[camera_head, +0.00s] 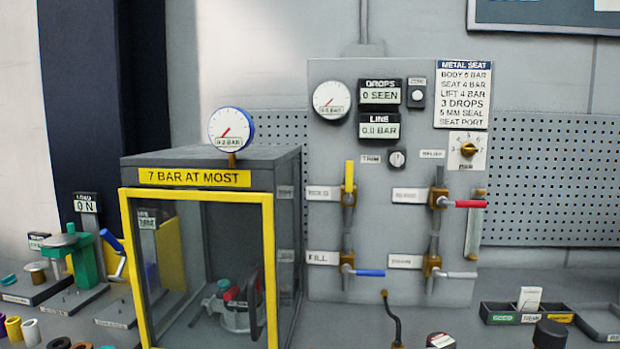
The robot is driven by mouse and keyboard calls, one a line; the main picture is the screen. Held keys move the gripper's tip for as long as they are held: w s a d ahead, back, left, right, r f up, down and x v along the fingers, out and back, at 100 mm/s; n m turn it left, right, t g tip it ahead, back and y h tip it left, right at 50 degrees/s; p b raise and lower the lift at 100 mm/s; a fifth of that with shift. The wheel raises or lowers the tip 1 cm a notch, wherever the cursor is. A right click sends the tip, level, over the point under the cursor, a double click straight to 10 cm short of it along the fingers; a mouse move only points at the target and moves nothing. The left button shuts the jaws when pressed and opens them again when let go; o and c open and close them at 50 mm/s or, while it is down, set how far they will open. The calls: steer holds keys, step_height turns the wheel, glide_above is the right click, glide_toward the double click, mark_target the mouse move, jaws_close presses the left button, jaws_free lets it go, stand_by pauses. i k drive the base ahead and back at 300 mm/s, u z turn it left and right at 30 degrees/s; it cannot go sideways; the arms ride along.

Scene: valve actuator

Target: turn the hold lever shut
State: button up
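The lever with the yellow handle (349,177) is on the left of the grey panel (330,277), beside a small white label (324,193) that appears to read HOLD. Its handle points straight up, in line with the vertical pipe below it. Below it, the blue lever (368,272) beside the FILL label (322,258) points right, across its pipe. The red lever (467,204) and the grey lever (458,275) on the right pipe also point right. My gripper does not show in the head view.
A cabinet with a yellow-framed door (269,270) stands left of the panel, holding a metal fitting (238,312). A dark curved hose (393,315) rises in front of the panel. Trays (525,314) are at right. The line display (379,130) reads 0.0 bar. Space before the yellow lever looks clear.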

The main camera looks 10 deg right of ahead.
mark_target(347, 199)
steer(key=z, duration=0.15)
steer(key=i, duration=0.85)
steer(key=u, duration=0.05)
